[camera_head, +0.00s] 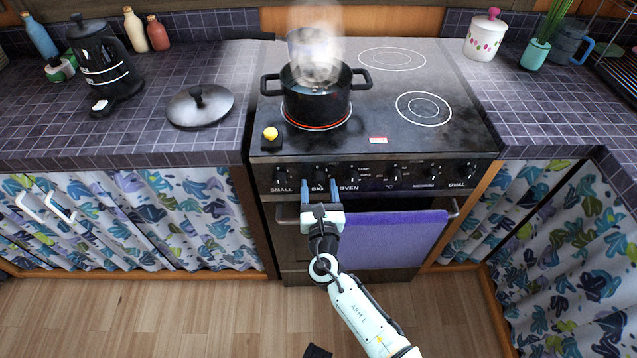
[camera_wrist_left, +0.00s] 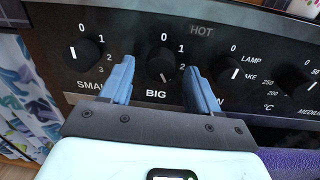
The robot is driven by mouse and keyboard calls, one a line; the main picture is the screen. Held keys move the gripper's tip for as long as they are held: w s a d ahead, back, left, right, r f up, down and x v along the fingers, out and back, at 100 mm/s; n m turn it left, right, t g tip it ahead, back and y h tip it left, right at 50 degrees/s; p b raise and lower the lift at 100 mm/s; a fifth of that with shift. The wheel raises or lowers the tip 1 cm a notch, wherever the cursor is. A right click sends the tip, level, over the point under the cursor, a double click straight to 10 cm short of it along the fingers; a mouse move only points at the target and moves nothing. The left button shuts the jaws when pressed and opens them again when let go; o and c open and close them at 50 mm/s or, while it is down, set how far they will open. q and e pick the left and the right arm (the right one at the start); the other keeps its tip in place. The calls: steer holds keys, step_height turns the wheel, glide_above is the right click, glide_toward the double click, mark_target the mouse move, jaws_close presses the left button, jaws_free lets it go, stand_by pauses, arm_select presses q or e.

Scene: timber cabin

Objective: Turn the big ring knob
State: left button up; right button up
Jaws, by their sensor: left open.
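The knob labelled BIG (camera_wrist_left: 162,64) is black with a white pointer mark and sits on the black stove panel. In the wrist view it lies between the two blue fingers of my left gripper (camera_wrist_left: 160,85), which are open and apart on either side of it. In the head view my left gripper (camera_head: 320,192) is at the panel, and the fingers partly cover the knob there. The stove (camera_head: 440,130) has a lit red ring under a steaming black pot (camera_head: 316,98). My right gripper is not in view.
The knob labelled SMALL (camera_wrist_left: 83,52) is just left, and the oven knob (camera_wrist_left: 232,72) is just right of the fingers. A purple towel (camera_head: 390,240) hangs on the oven rail. A lid (camera_head: 200,107) lies on the left counter.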

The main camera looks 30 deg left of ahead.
arm_select(q)
steer(key=c, duration=1)
steer(key=shift+c, duration=0.2)
steer(key=shift+r, duration=0.1)
